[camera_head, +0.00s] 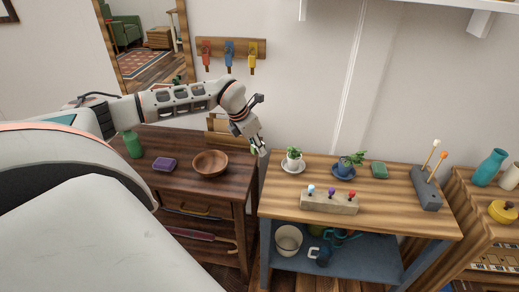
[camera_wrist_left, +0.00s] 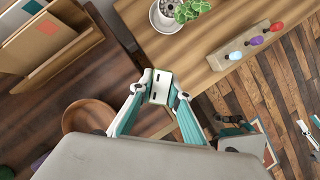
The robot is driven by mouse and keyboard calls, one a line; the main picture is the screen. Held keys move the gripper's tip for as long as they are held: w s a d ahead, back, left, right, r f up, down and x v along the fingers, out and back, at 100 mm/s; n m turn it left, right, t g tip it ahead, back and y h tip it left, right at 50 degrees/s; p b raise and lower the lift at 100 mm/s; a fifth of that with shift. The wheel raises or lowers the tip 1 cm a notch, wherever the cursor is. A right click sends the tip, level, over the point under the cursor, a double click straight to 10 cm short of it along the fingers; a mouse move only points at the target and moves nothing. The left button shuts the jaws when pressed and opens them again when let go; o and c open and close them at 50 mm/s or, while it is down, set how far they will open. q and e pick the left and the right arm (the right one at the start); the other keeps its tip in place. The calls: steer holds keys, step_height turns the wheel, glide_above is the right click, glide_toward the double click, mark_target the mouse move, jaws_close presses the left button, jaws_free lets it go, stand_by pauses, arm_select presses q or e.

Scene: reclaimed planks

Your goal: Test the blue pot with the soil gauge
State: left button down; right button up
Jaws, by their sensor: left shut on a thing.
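The blue pot (camera_head: 344,171) holds a leafy green plant and stands on a blue saucer on the wooden bench top. My left gripper (camera_head: 258,146) hangs over the gap between the dark cabinet and the bench, left of both plant pots. In the left wrist view my left gripper (camera_wrist_left: 161,88) is shut on a small white boxy thing (camera_wrist_left: 159,84) with dark slots, perhaps the soil gauge. Its lower part is hidden. The blue pot is not clearly seen in the wrist view.
A white pot (camera_head: 293,163) with a plant stands nearer the gripper. A block (camera_head: 329,204) with blue, purple and red knobs lies in front. A green block (camera_head: 379,170) and a grey holder (camera_head: 426,193) with two sticks stand right. A bowl (camera_head: 210,164) sits left.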

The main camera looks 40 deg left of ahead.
arm_select(q)
steer(key=shift+r, duration=2.6)
arm_select(e)
steer(key=shift+a+r, duration=0.1)
